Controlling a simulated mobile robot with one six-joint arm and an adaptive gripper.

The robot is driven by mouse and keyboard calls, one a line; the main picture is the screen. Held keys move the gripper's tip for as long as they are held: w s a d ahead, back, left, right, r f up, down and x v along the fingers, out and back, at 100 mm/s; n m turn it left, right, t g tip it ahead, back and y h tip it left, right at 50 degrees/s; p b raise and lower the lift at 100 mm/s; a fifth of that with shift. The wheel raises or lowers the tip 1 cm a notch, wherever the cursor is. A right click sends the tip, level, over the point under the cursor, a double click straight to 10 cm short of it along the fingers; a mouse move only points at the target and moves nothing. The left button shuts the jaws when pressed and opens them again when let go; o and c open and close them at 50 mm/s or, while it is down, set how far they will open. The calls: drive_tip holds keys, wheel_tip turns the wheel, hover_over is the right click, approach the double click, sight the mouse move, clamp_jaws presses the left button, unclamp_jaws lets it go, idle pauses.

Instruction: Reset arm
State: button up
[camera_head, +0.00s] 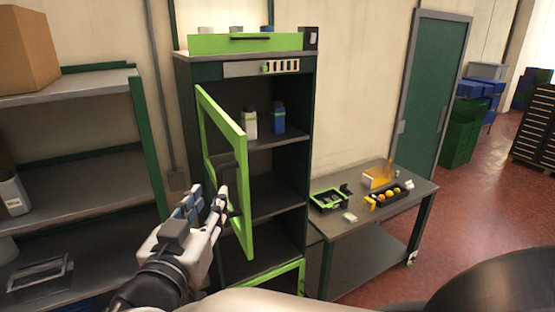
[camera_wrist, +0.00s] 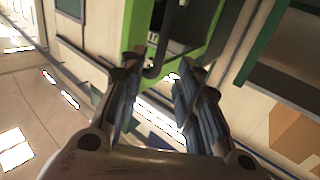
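My gripper (camera_head: 210,194) is in front of the open green-framed cabinet door (camera_head: 247,190). Its fingers stand apart with nothing held between them, as the wrist view shows (camera_wrist: 160,75). The dark door handle (camera_head: 232,160) is just beyond the fingertips; it also shows in the wrist view (camera_wrist: 168,45). I cannot tell whether a finger touches the handle. The door is swung out from the tall dark cabinet (camera_head: 317,125).
Inside the cabinet are a white bottle (camera_head: 250,124) and a blue bottle (camera_head: 279,118). A grey shelf rack (camera_head: 70,85) stands at left. At right, a table (camera_head: 390,215) holds a green-edged black case (camera_head: 328,201) and a dark tray (camera_head: 405,187) with several round fruits.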

sight(221, 176)
drive_tip(key=w+y, duration=0.1)
drive_tip(key=w+d+r+y, duration=0.1)
drive_tip(key=w+r+n+g+y, duration=0.1)
drive_tip(key=y, duration=0.1)
drive_tip(key=shift+w+d+r, duration=0.1)
drive_tip(key=shift+d+r, duration=0.05)
drive_tip(key=shift+d, duration=0.15)
drive_tip(key=s+d+f+g+h, duration=0.1)
drive_tip(key=s+d+f+g, duration=0.45)
drive_tip(key=s+d, duration=0.6)
drive_tip(key=s+d+f+g+h, duration=0.1)
drive_tip(key=s+d+f+g, duration=0.55)
drive_tip(key=d, duration=0.85)
drive_tip(key=s+f+b, duration=0.2)
drive_tip(key=f+b, duration=1.2)
drive_tip(key=f, duration=0.2)
drive_tip(key=s+f+b, duration=0.3)
drive_tip(key=f+b, duration=1.1)
drive_tip(key=f, duration=0.2)
drive_tip(key=shift+s+d, duration=0.3)
